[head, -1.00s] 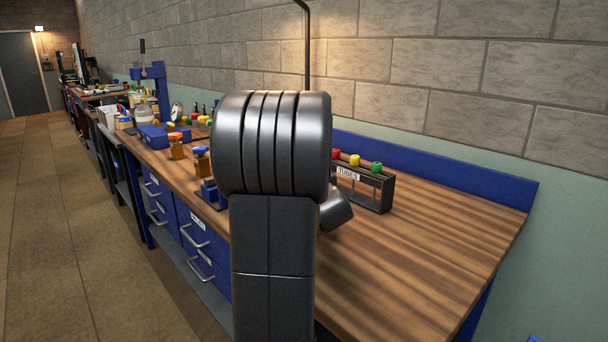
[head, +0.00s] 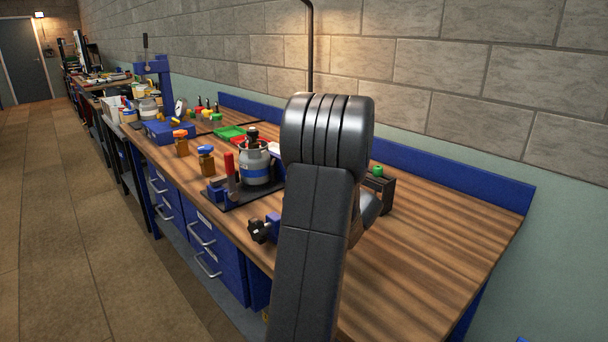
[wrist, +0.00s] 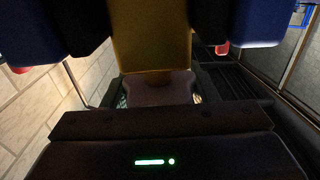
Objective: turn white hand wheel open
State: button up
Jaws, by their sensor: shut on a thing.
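The head view hides my gripper behind my own dark arm. In the wrist view my gripper (wrist: 155,15) has its dark blue fingers at the top left and top right, running out of the picture. A mustard-coloured block (wrist: 152,45) fills the space between them, and the gripper appears shut on it. The block's far end is cut off. I cannot make out a white hand wheel in either view. A small white patch beside the silver canister (head: 254,165) in the head view is mostly covered by my arm, so I cannot tell what it is.
The wooden bench top (head: 450,225) is clear at the right. The silver canister, a red-handled clamp (head: 230,170), two amber bottles (head: 206,161) and a green tray (head: 229,133) stand left of my arm. A dark rack with a green cap (head: 377,171) is partly hidden behind it.

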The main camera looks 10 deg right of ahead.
dwell(0.3)
jog(key=o, duration=1)
jog(key=shift+c, duration=0.2)
jog(key=v, duration=1.3)
jog(key=shift+s, duration=0.3)
jog(key=shift+d, duration=0.1)
jog(key=x, duration=1.3)
jog(key=shift+w, duration=0.35)
